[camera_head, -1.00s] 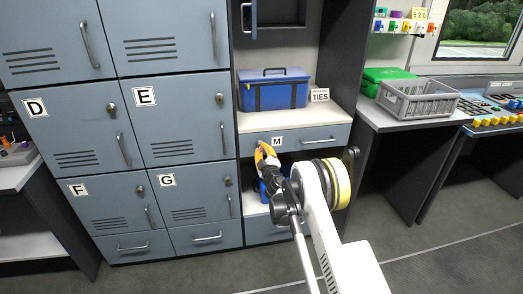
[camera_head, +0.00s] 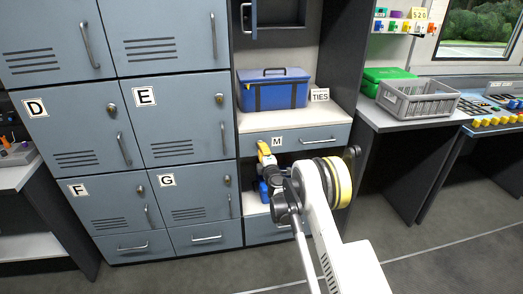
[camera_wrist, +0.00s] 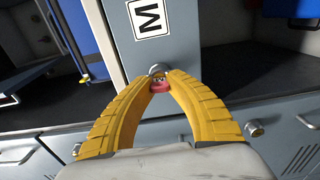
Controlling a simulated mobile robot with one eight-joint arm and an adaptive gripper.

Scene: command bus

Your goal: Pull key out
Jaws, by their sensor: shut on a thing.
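The key (camera_wrist: 160,85) has a reddish-pink head and shows between the fingertips in the wrist view. My yellow gripper (camera_wrist: 160,80) is shut on it; it also shows in the head view (camera_head: 263,148), in front of the left part of drawer M (camera_head: 311,138). A round grey lock (camera_wrist: 157,68) sits on the drawer front, right behind the key, below the M label (camera_wrist: 148,17). The key's shaft is mostly hidden, so I cannot tell how deep it sits in the lock. In the head view my gripper hides the key.
A blue box (camera_head: 273,90) and a TIES sign (camera_head: 320,95) stand on the shelf above the drawer. Grey lockers (camera_head: 180,120) fill the left. A grey crate (camera_head: 418,98) stands on a counter at right. The floor in front is clear.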

